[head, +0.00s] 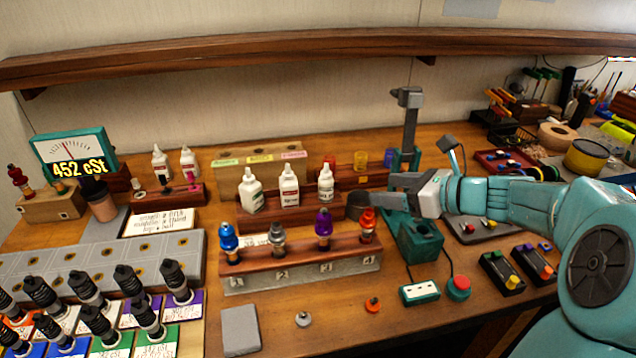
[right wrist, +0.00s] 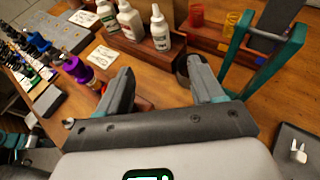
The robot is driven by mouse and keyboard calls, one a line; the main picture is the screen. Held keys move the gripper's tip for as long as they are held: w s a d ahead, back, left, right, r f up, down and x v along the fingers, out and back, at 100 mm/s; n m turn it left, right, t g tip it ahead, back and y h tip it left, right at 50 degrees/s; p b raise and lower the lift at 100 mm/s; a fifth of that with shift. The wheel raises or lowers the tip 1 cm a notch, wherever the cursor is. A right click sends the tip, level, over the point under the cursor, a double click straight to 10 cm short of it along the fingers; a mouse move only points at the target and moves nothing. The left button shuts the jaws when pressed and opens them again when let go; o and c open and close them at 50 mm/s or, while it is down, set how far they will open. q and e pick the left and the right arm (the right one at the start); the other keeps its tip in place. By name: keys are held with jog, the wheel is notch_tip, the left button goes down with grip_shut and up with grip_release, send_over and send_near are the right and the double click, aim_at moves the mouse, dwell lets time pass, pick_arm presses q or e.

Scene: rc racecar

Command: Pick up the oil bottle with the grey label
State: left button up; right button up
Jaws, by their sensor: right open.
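Three white oil bottles stand in a wooden holder at mid-table: a left one (head: 250,192), a middle one (head: 289,187) and a right one (head: 326,184). The labels are small; the right bottle's looks greyish, the middle one's reddish. In the right wrist view the right bottle (right wrist: 160,30) stands beyond the fingers, nearer than the middle bottle (right wrist: 129,20). My right gripper (head: 372,194) is open and empty, to the right of the right bottle and apart from it. Its fingers also show in the right wrist view (right wrist: 160,78).
A wooden rack (head: 300,268) with several coloured shocks stands in front of the bottles. A teal stand (head: 407,145) rises by my right gripper. Two more white bottles (head: 188,161) stand at back left. A long shelf (head: 280,48) runs above.

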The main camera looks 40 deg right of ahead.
send_near(332, 187)
jog(key=x, duration=0.4)
jog(key=shift+w+a+r+p, duration=0.1)
jog(key=shift+w+p, duration=0.3)
jog(key=shift+w, duration=0.05)
jog(key=x, duration=0.5)
jog(key=shift+w+f+p, duration=0.1)
jog(key=shift+f+p, duration=0.25)
jog(key=shift+r, duration=0.1)
jog(key=shift+c, duration=0.6)
jog(key=c, duration=1)
